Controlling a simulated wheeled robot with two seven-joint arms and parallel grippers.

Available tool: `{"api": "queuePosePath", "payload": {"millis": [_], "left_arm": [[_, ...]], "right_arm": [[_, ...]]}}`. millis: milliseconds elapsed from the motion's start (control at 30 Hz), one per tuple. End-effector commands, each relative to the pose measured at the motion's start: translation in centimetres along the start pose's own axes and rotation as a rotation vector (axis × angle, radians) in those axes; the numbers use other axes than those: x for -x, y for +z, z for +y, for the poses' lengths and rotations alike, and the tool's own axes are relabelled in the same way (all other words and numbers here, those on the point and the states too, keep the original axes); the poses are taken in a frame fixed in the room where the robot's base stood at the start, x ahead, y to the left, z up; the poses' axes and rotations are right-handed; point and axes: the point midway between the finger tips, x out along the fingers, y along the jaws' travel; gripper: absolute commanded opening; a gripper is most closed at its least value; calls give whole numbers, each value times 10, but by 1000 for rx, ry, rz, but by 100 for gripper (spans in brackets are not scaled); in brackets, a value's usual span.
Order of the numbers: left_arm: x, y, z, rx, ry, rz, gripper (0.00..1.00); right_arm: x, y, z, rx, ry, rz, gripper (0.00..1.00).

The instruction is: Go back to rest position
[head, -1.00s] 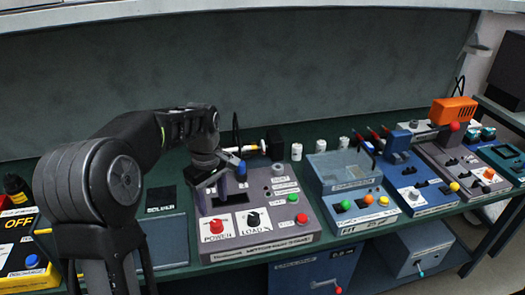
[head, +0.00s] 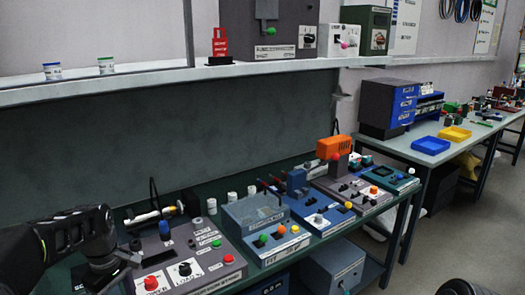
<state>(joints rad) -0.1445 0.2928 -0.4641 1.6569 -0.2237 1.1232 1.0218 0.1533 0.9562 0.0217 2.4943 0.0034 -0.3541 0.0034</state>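My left arm comes in at the lower left, and its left gripper (head: 116,280) points down beside the left part of the grey station with the POWER and LOAD knobs (head: 210,264). The fingertips are small and dark near the picture's bottom edge, so I cannot tell how far apart they are. I see nothing held in them. The station carries a red knob (head: 151,283), a black LOAD knob (head: 185,269) and a blue-topped part (head: 164,230).
A shelf (head: 150,78) with jars runs above. A second table (head: 420,142) with blue and yellow trays stands at the right.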

Motion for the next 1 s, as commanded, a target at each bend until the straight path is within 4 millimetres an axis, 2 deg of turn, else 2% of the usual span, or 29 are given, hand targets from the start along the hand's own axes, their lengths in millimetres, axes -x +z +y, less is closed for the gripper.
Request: {"api": "queuePosePath", "payload": {"millis": [333, 467, 567, 667, 767, 800, 900, 1000], "left_arm": [[-67, 34, 18, -180, 19, -26, 54], [-107, 58, 23, -283, 36, -45, 54], [-143, 84, 24, -378, 54, -65, 54], [-187, 120, 19, -496, 81, -93, 54], [-240, 172, 0, -642, 121, -135, 54], [-260, 197, -11, -704, 142, -153, 54], [-296, 255, -42, -842, 200, -186, 54], [-314, 302, -74, -947, 252, -206, 54]], "right_arm": [[0, -1, 0, 0, 0, 2, 0], [0, -1, 0, 0, 0, 2, 0], [0, -1, 0, 0, 0, 2, 0], [0, -1, 0, 0, 0, 2, 0], [0, -1, 0, 0, 0, 2, 0], [0, -1, 0, 0, 0, 2, 0], [0, -1, 0, 0, 0, 2, 0], [0, -1, 0, 0, 0, 2, 0]]}}
